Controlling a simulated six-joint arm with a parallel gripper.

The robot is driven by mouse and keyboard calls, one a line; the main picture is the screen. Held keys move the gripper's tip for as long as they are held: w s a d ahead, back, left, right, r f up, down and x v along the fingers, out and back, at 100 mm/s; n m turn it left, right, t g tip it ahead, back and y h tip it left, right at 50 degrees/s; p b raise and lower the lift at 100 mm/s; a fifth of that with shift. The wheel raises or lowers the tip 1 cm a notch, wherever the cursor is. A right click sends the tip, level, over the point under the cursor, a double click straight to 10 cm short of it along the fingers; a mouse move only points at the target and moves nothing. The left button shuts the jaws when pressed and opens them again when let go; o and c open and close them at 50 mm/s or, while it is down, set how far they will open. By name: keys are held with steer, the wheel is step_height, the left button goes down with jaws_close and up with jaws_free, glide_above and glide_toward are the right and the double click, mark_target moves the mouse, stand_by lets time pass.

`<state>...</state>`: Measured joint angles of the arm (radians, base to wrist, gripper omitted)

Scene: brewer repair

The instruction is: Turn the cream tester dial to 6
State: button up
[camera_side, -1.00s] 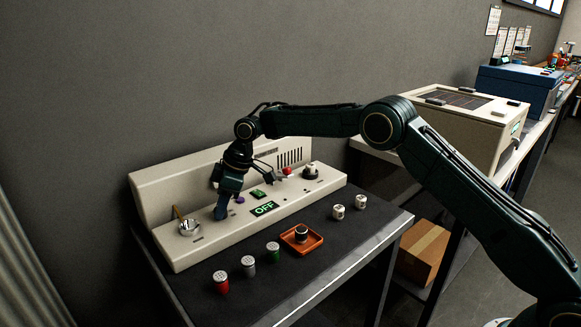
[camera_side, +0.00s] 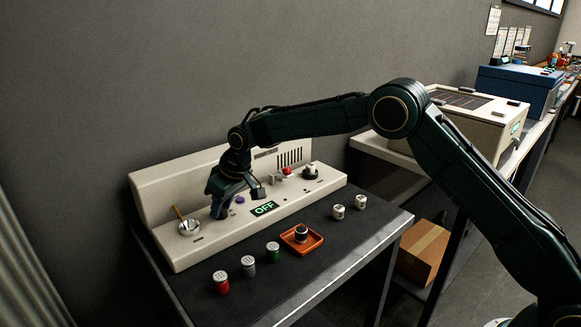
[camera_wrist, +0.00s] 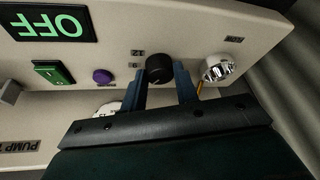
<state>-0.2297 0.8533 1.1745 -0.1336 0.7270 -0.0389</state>
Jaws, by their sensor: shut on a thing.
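The cream tester (camera_side: 205,236) stands along the back of the dark bench, with a lit green OFF display (camera_side: 264,208). The dial is a dark round knob (camera_wrist: 158,68) on its panel in the wrist view, with small printed number labels beside it. My gripper (camera_wrist: 160,82) is shut on this knob, with one blue finger on each side. In the side view my gripper (camera_side: 219,212) points down at the panel and hides the dial. The dial's exact setting cannot be read.
A chrome knob (camera_side: 189,227) with a yellow stick is left of my gripper. A purple button (camera_wrist: 103,76) and green switch (camera_wrist: 53,72) are close by. An orange tray (camera_side: 316,245), several capped jars and two white pieces stand on the bench in front.

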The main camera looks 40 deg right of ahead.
steer(key=shift+m, duration=0.6)
steer(key=shift+r, duration=0.1)
steer(key=o, duration=1)
steer(key=v, duration=1.3)
steer(key=shift+s+a+r, duration=0.25)
steer(key=shift+s+r, duration=0.05)
steer(key=shift+r, duration=0.05)
